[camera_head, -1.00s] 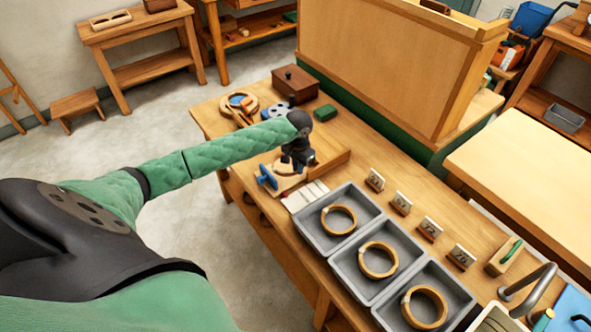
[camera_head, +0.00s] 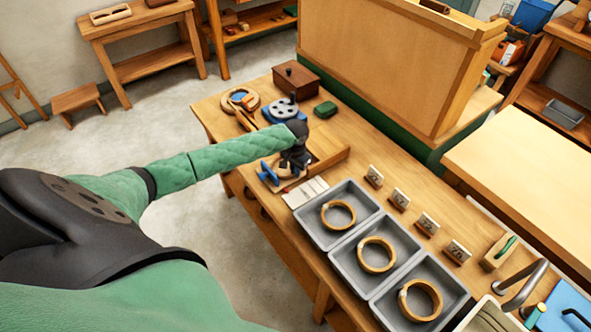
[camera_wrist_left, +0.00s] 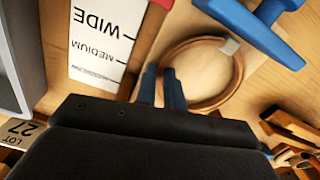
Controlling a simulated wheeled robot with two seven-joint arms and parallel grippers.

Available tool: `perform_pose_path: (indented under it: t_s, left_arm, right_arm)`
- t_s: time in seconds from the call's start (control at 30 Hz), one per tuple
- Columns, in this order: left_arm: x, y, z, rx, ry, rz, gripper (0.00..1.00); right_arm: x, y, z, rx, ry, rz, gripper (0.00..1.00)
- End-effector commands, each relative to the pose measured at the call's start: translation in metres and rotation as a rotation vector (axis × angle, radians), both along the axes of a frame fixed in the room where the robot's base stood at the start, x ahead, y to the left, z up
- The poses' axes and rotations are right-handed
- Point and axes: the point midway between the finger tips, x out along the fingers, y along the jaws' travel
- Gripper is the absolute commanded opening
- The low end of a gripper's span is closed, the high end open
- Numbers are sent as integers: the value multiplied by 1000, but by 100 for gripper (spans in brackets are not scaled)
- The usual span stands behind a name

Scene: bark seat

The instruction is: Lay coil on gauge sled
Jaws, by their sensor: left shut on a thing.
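My left gripper (camera_head: 293,160) is shut on a thin brown wooden coil (camera_wrist_left: 239,78) with a pale tag. In the left wrist view, the blue fingers (camera_wrist_left: 162,88) meet the coil's near-left rim. Pale wood lies beneath and inside the coil, on what looks like the gauge sled, with a blue handle-like part (camera_head: 268,173) at its left. That blue part also shows close to the coil in the left wrist view (camera_wrist_left: 262,28). I cannot tell whether the coil touches the wood. In the head view, my gripper hides much of the coil. My right gripper is not in view.
A white card (camera_wrist_left: 95,42) marked WIDE and MEDIUM lies beside the coil. Grey trays (camera_head: 311,231) hold similar coils, with numbered blocks (camera_head: 374,176) behind them.

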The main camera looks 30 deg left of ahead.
Motion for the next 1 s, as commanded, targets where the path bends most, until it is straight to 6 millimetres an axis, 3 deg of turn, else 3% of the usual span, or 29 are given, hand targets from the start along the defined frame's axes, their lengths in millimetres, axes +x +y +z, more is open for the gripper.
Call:
perform_pose_path:
  t_s: [0.03,0.07,0.17,0.47,0.63,0.8,1.0]
  left_arm:
    - [0,0,-1,0,1,0,0]
    - [0,0,-1,0,0,0,14]
    - [0,0,-1,0,0,0,32]
    - [0,0,0,0,0,0,32]
    - [1,0,11,-1,-2,0,32]
    - [2,0,41,0,-4,0,32]
    - [1,0,80,-1,-3,0,32]
  right_arm:
    - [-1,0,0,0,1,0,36]
    - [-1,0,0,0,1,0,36]
    - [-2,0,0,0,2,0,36]
    - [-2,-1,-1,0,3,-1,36]
    - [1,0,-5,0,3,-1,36]
    - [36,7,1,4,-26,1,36]
    - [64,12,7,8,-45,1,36]
